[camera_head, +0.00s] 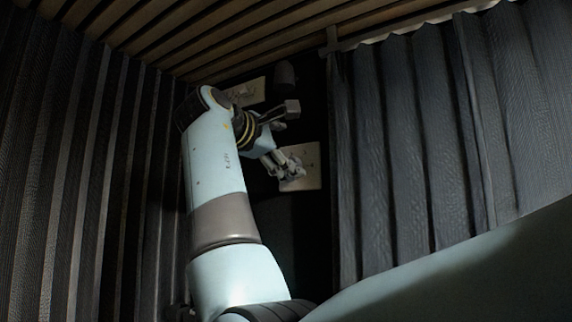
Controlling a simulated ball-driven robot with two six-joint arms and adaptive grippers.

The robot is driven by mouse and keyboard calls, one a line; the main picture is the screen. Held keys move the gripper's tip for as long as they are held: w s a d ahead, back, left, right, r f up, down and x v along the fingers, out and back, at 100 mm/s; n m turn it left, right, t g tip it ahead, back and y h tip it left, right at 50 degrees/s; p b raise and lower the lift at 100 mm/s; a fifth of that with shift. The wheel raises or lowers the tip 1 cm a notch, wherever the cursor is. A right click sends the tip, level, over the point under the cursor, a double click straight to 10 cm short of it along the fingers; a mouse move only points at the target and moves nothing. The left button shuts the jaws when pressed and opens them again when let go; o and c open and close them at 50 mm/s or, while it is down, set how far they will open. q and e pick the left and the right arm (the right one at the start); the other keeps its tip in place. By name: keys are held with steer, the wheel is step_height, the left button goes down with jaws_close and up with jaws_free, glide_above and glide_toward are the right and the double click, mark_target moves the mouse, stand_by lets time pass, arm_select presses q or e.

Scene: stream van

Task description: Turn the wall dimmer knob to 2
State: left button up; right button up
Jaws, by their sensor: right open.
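A pale wall plate (312,157) is on the dark wall strip between the curtains, in the middle of the head view. My right arm reaches up to it, and my right gripper (290,139) is open, with its two fingers spread wide apart. The lower finger overlaps the plate in the picture; I cannot tell whether it touches. The dimmer knob cannot be made out clearly; the lower finger covers much of the plate. My left gripper is not in view.
A second pale plate (254,89) is on the wall above, partly behind my arm. A dark rounded fitting (284,73) is beside it. Dark pleated curtains hang at left (75,180) and right (410,150). A slatted wooden ceiling (220,35) is above.

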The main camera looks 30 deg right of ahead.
steer(key=shift+o, duration=0.9)
steer(key=r, duration=0.6)
steer(key=shift+w+d+r, duration=0.1)
steer(key=shift+d+r, duration=0.1)
steer(key=shift+d, duration=0.15)
steer(key=shift+s+r, duration=0.3)
steer(key=shift+m+g+y, duration=0.4)
steer(key=shift+g+y, duration=0.1)
steer(key=shift+g, duration=0.4)
steer(key=f, duration=0.4)
steer(key=shift+s+f, duration=0.25)
steer(key=shift+s, duration=0.15)
steer(key=shift+s+v, duration=0.2)
steer(key=shift+v, duration=0.9)
steer(key=c, duration=0.4)
steer(key=b+v, duration=0.3)
steer(key=b, duration=0.2)
steer(key=f+b+v, duration=0.1)
steer(key=b+v, duration=0.3)
steer(key=b, duration=0.2)
steer(key=f+b+v, duration=0.1)
steer(key=b+v, duration=0.3)
steer(key=b, duration=0.2)
steer(key=shift+s+a+f, duration=0.1)
steer(key=shift+s+f, duration=0.1)
steer(key=shift+s, duration=0.15)
